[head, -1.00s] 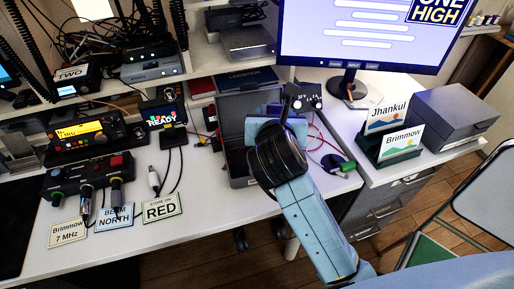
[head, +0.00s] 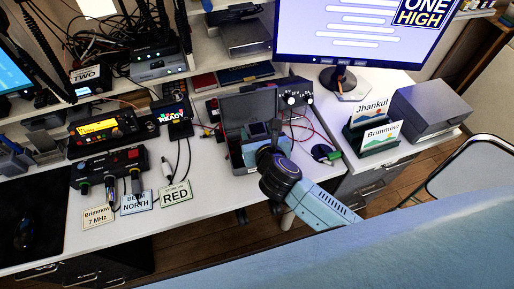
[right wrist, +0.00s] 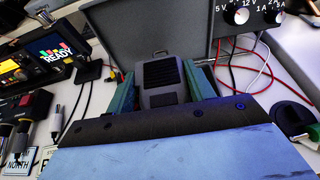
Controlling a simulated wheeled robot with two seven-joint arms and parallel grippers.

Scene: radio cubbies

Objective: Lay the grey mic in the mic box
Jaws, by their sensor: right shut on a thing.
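The mic box (head: 240,106) is a grey case on the white desk, its lid standing open at the back. The lid also fills the back of the right wrist view (right wrist: 130,35). My right gripper (head: 262,142) is over the front of the box, its arm coming in from the lower right. Its teal fingers (right wrist: 160,88) are shut on the grey mic (right wrist: 160,75), which has a dark slotted front. The mic shows small between the fingers in the head view (head: 258,130). The gripper hides much of the box's inside, so I cannot tell whether the mic touches the bottom. My left gripper is out of view.
A power supply with knobs (head: 296,95) and red cables stand just right of the box. A small READY screen (head: 171,113) is to the left, with label cards (head: 176,194) in front. Name cards (head: 380,135) and a grey box (head: 430,110) are at the right.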

